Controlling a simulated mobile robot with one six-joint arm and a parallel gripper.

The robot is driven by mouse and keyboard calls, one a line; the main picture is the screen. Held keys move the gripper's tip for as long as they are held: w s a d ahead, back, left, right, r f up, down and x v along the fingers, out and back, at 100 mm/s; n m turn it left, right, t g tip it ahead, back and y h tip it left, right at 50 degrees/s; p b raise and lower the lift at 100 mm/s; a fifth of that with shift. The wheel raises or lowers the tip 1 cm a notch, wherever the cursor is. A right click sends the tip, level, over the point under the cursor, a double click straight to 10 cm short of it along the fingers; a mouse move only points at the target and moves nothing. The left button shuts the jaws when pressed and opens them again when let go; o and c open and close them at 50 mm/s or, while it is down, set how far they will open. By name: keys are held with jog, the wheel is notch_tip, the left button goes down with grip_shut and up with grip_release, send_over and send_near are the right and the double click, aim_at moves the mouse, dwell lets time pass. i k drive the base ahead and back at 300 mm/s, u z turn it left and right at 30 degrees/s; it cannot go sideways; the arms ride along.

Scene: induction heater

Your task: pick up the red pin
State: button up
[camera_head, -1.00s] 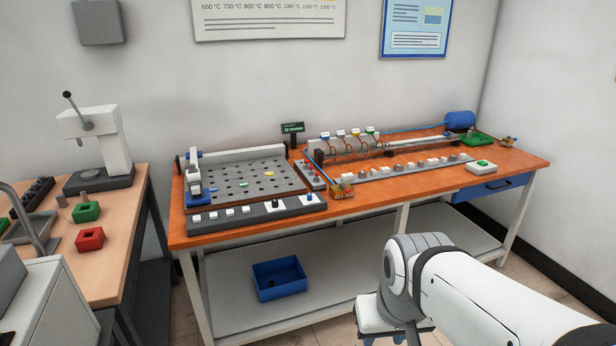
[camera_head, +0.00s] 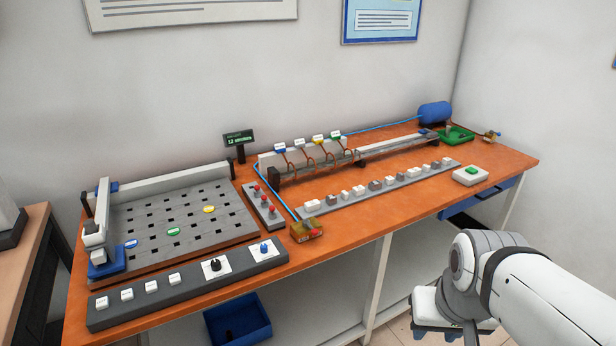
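Three small red-topped pieces (camera_head: 263,200) stand upright in a row on a narrow grey block, between the slotted plate and the coil unit. They are small in view, and I cannot tell whether one of them is the red pin. I make out no other red pin-like thing. My gripper (camera_head: 452,333) is low at the right, in front of the bench and well away from the red-topped pieces. Its fingers are mostly hidden or cut off by the lower edge, so its opening does not show.
The orange bench (camera_head: 400,206) carries a slotted plate (camera_head: 150,215) with coloured discs, a control strip (camera_head: 185,290), a coil unit (camera_head: 310,160) and a strip of small blocks (camera_head: 385,187). A yellow fitting (camera_head: 306,231) with a blue hose sits near the front edge. A blue bin (camera_head: 240,318) is below.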

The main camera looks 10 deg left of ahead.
aim_at(272, 213)
jog(key=u, duration=0.3)
jog(key=i, duration=1.25)
jog(key=u, duration=0.8)
jog(key=k, duration=0.7)
jog(key=u, duration=0.2)
jog(key=i, duration=0.75)
jog(key=z, duration=0.1)
